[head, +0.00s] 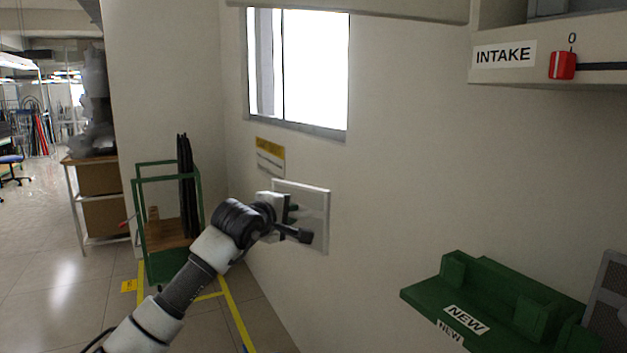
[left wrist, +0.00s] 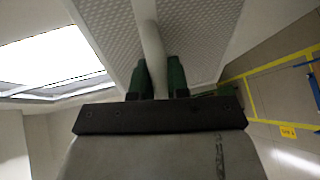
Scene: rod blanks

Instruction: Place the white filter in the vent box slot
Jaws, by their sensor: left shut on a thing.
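My left gripper (head: 290,217) is shut on the pale handle of the white filter (head: 316,205), a flat framed panel. The filter is upright in front of the wall, below the window. In the left wrist view, the green fingers (left wrist: 158,78) are on either side of the handle (left wrist: 152,45), and the filter's textured face (left wrist: 105,35) fills the top middle. A box labelled INTAKE (head: 510,75), probably the vent box, is at the upper right with a red knob (head: 562,65) at a 0 mark. Its slot cannot be made out. My right gripper is not in view.
A green holder labelled NEW (head: 420,291) is at the lower right, with a grey mesh panel (head: 608,310) beside it at the picture edge. A green-framed cart (head: 148,222) stands at the left by yellow floor tape (head: 236,315). Bare wall lies between the filter and INTAKE.

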